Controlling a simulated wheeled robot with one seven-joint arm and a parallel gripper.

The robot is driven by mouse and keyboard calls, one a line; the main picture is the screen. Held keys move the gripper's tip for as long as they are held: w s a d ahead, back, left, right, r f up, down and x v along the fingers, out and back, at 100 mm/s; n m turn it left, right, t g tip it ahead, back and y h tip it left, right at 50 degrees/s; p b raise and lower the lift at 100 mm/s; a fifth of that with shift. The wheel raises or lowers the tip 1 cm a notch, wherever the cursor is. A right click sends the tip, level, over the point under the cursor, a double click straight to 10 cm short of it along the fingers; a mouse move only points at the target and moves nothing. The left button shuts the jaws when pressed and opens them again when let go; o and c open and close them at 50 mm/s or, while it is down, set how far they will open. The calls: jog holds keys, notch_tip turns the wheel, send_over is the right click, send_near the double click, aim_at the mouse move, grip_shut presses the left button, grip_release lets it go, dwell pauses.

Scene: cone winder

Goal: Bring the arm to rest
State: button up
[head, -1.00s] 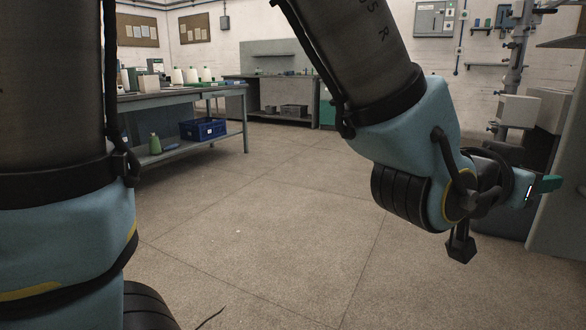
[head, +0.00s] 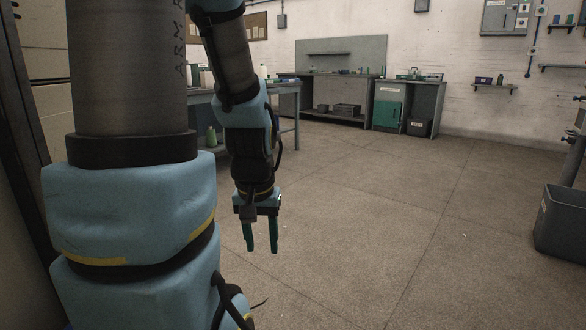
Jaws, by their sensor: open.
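My gripper (head: 261,236) hangs at the left of the middle in the head view, with its two green fingers pointing down. The fingers are apart and nothing shows between them. It is over the open floor, in front of the table at the left. My arm is folded, with its upper links filling the left of the view.
A workbench (head: 322,100) and a green cabinet (head: 388,108) line the back wall. A dark bin (head: 563,222) stands at the right. The middle floor (head: 400,210) is clear.

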notch_tip(320, 180, up, 32)
jog(key=p, duration=3.1)
jog(key=shift+a+f, duration=0.25)
